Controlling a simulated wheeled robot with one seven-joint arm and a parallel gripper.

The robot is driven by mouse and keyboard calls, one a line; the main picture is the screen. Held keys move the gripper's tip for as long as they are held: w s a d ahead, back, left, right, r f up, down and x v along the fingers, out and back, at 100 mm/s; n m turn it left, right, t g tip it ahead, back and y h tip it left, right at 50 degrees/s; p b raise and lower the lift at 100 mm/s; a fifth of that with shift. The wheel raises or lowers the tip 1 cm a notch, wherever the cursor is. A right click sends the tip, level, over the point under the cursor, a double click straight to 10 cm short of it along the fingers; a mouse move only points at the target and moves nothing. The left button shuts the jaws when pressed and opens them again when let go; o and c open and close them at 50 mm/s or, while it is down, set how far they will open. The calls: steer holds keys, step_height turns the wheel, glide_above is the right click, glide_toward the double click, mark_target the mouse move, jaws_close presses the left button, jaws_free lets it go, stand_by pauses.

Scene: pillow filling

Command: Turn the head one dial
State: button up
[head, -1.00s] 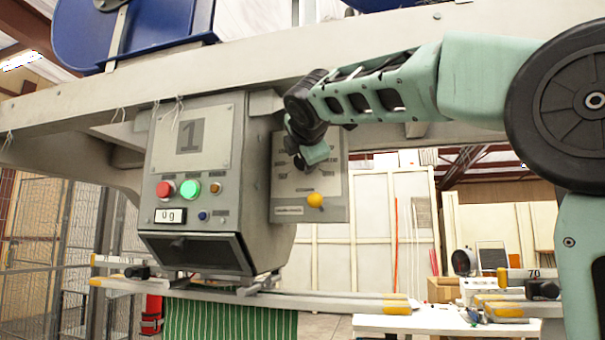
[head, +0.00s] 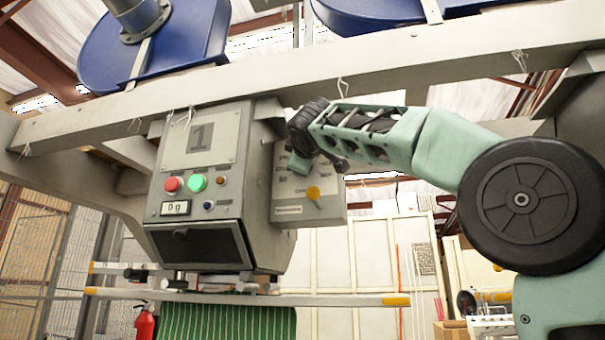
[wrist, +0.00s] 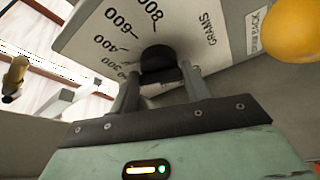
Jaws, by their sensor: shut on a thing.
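The head one unit (head: 200,185) hangs below the beam, with a large "1" on its plate. On its right side is a dial panel (head: 290,208); in the wrist view this panel (wrist: 210,30) carries printed numbers, "600" and "800" among them, and the word GRAMS. The black dial knob (wrist: 160,62) sits between the two fingers of my gripper (wrist: 160,78), which is shut on it. In the head view my gripper (head: 300,162) is at the panel and hides the knob. I cannot tell exactly which number the dial points to.
A yellow knob (head: 314,193) is on the same panel, close to my gripper, and shows large in the wrist view (wrist: 292,28). Red (head: 172,184) and green (head: 196,183) buttons and a small display (head: 176,208) are on the unit's front. The beam (head: 400,66) runs just above my arm.

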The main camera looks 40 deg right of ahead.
steer(key=shift+f+m+h+b, duration=0.3)
steer(key=shift+m+b, duration=0.3)
steer(key=shift+r+m, duration=0.1)
steer(key=shift+m, duration=0.2)
steer(key=shift+c, duration=0.2)
steer(key=o, duration=1)
steer(key=shift+s, duration=0.1)
steer(key=b+v, duration=0.6)
steer(key=v, duration=1.1)
steer(key=shift+f, duration=0.2)
